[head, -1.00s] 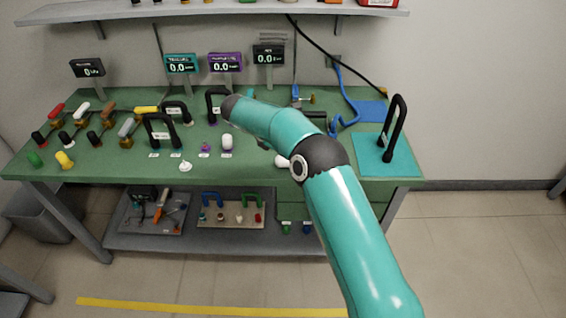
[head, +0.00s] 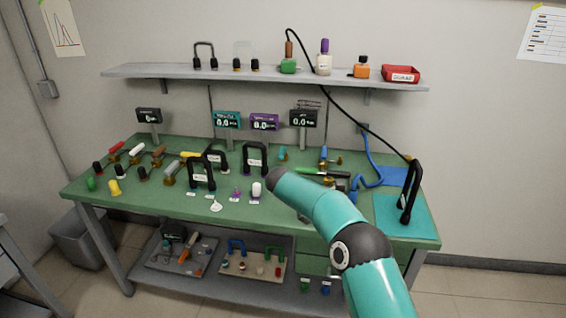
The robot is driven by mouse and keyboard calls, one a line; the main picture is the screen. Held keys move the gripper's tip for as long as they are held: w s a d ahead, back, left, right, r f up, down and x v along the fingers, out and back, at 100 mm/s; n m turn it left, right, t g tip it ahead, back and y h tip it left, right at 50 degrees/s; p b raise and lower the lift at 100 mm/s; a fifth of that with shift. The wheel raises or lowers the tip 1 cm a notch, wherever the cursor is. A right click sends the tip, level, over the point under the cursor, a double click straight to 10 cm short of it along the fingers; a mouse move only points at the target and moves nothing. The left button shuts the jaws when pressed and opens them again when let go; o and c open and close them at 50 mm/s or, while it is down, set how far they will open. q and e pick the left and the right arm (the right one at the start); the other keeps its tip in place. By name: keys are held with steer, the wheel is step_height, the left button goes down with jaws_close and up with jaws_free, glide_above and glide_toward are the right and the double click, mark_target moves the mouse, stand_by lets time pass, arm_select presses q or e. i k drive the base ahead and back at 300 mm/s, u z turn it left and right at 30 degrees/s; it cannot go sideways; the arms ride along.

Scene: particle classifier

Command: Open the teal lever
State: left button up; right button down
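A small teal-handled lever (head: 283,153) stands near the back of the green workbench (head: 150,197), right of the middle black arch handle. It is small, and I cannot tell its exact position. My teal right arm comes in from the bottom right and ends, as seen, at a dark rounded joint in front of the bench's middle. The right gripper's fingers do not show; they are out of sight or hidden behind the arm. No left arm or left gripper shows.
Black arch handles (head: 255,159) stand mid-bench, and a taller one (head: 410,192) on a teal mat (head: 386,212) at right. A blue-handled lever (head: 323,153) and blue hose (head: 371,172) are close by. Several coloured levers fill the left. A shelf (head: 200,76) hangs above.

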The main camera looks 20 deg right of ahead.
mark_target(282, 152)
steer(key=k, duration=0.25)
steer(key=u, duration=0.5)
steer(key=i, duration=1.1)
steer(key=u, duration=0.45)
steer(key=i, duration=1.15)
steer(key=z, duration=0.85)
steer(key=i, duration=0.6)
steer(key=z, duration=0.55)
